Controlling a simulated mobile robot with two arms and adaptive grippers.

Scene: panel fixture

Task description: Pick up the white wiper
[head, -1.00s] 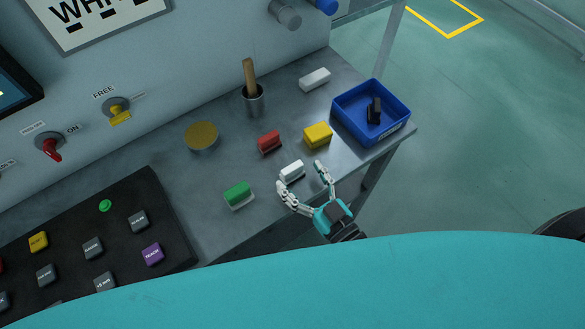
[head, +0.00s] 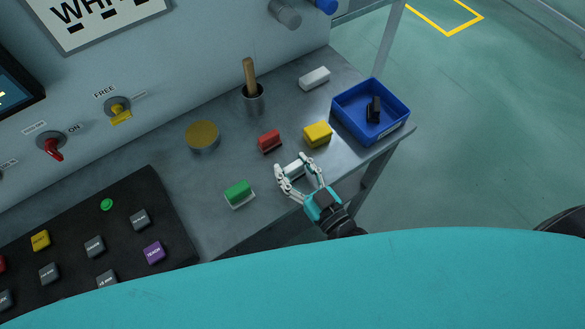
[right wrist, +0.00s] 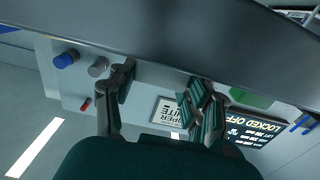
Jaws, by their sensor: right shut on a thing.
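The white wiper (head: 295,169) is a small white block near the front edge of the grey bench, partly hidden by my fingers. My right gripper (head: 292,166) is shut on it, one finger on each side. I cannot tell whether the wiper is clear of the bench top. In the right wrist view the fingers of my right gripper (right wrist: 160,95) show, but I cannot make out the wiper between them. My left gripper is not in view.
Near it are a red block (head: 269,141), a yellow block (head: 318,134) and a green block (head: 238,193). Another white block (head: 314,78) lies further back. A blue bin (head: 345,118) holds a dark object.

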